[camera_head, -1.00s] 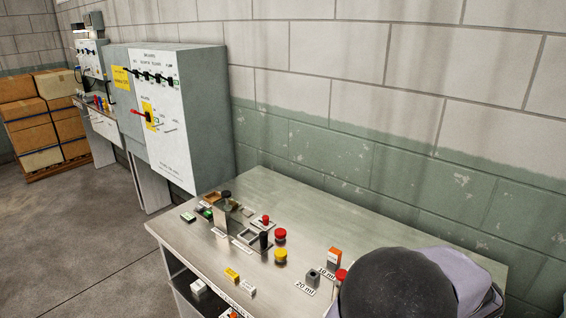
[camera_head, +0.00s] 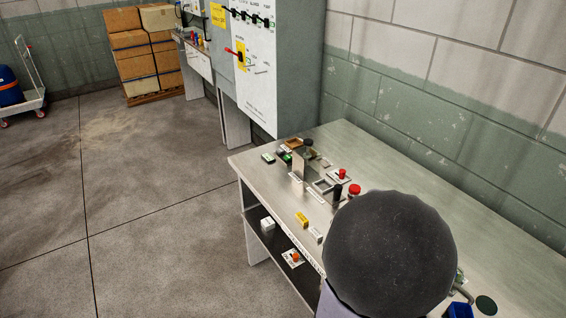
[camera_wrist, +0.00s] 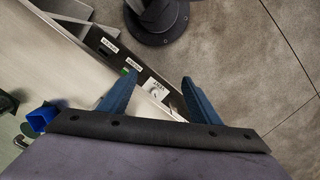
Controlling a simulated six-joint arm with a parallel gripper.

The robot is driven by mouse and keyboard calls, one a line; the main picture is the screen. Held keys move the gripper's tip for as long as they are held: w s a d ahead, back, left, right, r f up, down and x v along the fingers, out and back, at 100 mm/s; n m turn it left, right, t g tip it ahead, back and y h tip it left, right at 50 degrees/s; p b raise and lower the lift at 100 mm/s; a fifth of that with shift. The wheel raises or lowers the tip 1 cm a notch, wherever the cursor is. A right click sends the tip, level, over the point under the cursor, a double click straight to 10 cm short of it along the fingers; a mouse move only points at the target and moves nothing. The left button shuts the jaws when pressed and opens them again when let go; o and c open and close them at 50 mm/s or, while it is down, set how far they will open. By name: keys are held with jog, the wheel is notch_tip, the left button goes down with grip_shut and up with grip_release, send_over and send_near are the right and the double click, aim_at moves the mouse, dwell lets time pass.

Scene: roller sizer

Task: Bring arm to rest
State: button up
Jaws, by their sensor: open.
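My gripper (camera_wrist: 158,78) is open in the wrist view. Its two blue fingers are well apart with nothing between them. It is above the front edge of the steel table (camera_wrist: 60,60), where small labels and a white label plate (camera_wrist: 155,87) show below the fingers. In the head view, my arm's dark round link covers the middle of the table (camera_head: 480,220), and the fingers are not visible there.
Buttons and blocks, among them a red knob (camera_head: 355,190) and a yellow block (camera_head: 302,219), stand on the table. A blue box (camera_wrist: 42,117) is left of the fingers. A control cabinet (camera_head: 290,70) stands behind. Open floor (camera_head: 150,200) lies left of the table.

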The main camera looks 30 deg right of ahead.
jog(key=w+a+r+n+p, duration=0.1)
jog(key=w+a+r+n, duration=0.1)
jog(key=w+a+n, duration=0.3)
jog(key=w+a+r+n+p, duration=0.1)
jog(key=w+a+n, duration=0.4)
jog(key=a, duration=0.8)
jog(key=shift+w+a+r+n+t+h, duration=0.2)
jog(key=shift+a+r+n+t+h, duration=0.15)
jog(key=shift+r+n, duration=0.35)
jog(key=shift+f, duration=0.2)
notch_tip(320, 180, down, 12)
jog(key=b, duration=1.2)
jog(key=shift+f+b, duration=0.25)
jog(key=shift+b, duration=0.1)
